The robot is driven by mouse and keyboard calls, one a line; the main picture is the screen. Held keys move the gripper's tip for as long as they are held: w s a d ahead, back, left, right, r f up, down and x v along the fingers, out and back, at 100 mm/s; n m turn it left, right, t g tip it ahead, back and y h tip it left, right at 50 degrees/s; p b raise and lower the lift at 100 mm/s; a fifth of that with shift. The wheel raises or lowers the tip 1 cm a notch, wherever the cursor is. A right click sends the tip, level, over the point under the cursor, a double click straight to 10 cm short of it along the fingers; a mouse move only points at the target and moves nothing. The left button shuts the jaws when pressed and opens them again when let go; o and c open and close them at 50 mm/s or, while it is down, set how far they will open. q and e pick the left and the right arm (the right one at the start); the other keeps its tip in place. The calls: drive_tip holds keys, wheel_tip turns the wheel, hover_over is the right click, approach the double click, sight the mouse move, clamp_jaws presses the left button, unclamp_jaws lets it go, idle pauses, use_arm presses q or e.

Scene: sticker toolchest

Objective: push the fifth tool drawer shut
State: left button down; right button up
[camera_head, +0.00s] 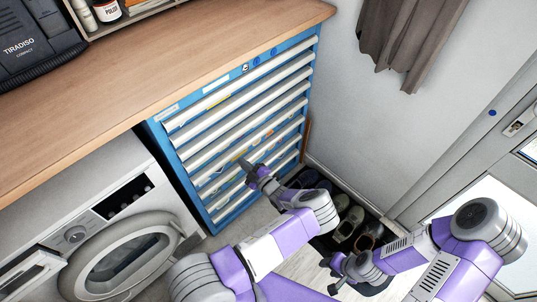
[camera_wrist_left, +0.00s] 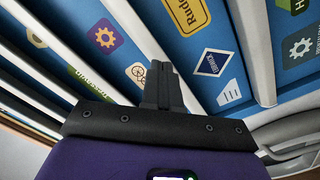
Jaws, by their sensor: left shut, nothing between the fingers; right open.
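The blue tool chest (camera_head: 160,137) stands under the wooden worktop, with several stacked drawers that have long white handle rails. The drawer fronts look close to flush in the head view; I cannot tell for sure which is the fifth or how far it stands out. My left gripper (camera_head: 246,166) is shut and empty, its tips at the middle to lower drawer fronts. In the left wrist view the shut fingers (camera_wrist_left: 160,78) point at a blue front with stickers, between white rails; contact cannot be told. My right gripper (camera_head: 337,279) is open and empty, low at the right, away from the chest.
A white washing machine (camera_head: 90,215) with a round door stands left of the chest. Shoes (camera_head: 350,222) lie on a dark mat right of the chest. A grey cloth (camera_head: 410,40) hangs on the wall. A black case (camera_head: 35,45) sits on the worktop.

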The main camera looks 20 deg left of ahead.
use_arm(q)
drive_tip(key=shift+v, duration=2.8)
